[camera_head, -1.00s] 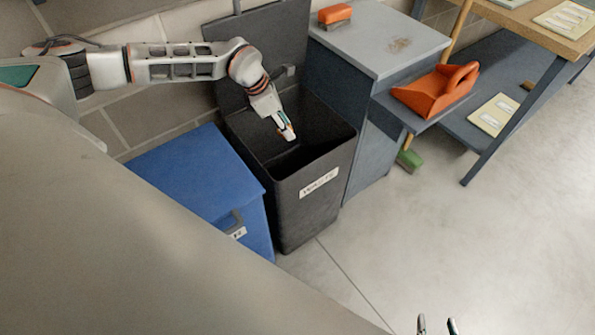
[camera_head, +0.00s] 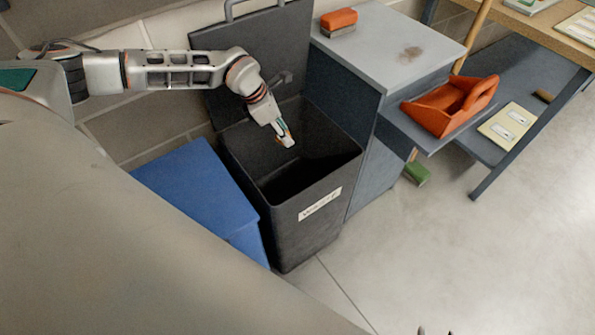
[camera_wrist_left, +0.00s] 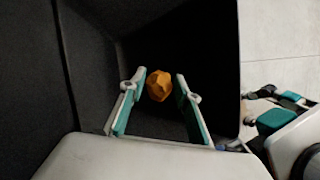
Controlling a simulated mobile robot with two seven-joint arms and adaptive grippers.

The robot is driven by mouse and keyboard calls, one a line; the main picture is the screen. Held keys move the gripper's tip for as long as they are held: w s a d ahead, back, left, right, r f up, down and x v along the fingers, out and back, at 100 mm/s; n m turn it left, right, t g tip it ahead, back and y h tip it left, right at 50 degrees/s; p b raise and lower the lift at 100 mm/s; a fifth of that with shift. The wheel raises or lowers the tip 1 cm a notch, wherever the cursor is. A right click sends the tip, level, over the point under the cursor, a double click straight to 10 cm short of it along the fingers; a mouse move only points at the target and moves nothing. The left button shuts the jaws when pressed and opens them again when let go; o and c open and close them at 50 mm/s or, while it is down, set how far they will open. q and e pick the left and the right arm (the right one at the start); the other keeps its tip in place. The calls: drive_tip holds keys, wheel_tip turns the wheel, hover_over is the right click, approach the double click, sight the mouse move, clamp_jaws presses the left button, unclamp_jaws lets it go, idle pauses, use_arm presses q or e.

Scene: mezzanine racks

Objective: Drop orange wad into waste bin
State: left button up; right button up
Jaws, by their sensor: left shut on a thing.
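The orange wad (camera_wrist_left: 159,86) is a small crumpled lump between the fingertips of my left gripper (camera_head: 287,141) in the left wrist view. The waste bin (camera_head: 308,237) is tall and dark grey, with a white label on its front and its lid raised against the wall. My left gripper is shut on the wad and hangs over the bin's opening, pointing down. The dark inside of the bin (camera_wrist_left: 88,95) fills most of the wrist view.
A blue bin (camera_head: 196,186) stands left of the waste bin. A grey cabinet (camera_head: 400,50) with an orange brush (camera_head: 338,20) stands to the right. An orange dustpan (camera_head: 450,108) lies on a shelf beyond.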

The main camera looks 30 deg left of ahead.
use_arm(q)
drive_tip(key=shift+s+f, duration=0.15)
drive_tip(key=shift+f, duration=0.8)
drive_tip(key=shift+f+b, duration=0.25)
drive_tip(key=shift+b, duration=0.2)
drive_tip(key=shift+f, duration=0.1)
drive_tip(key=o, duration=1)
drive_tip(key=v, duration=1.2)
drive_tip(key=shift+w, duration=0.25)
use_arm(e)
drive_tip(key=shift+w+a+f, duration=0.1)
drive_tip(key=shift+w, duration=0.45)
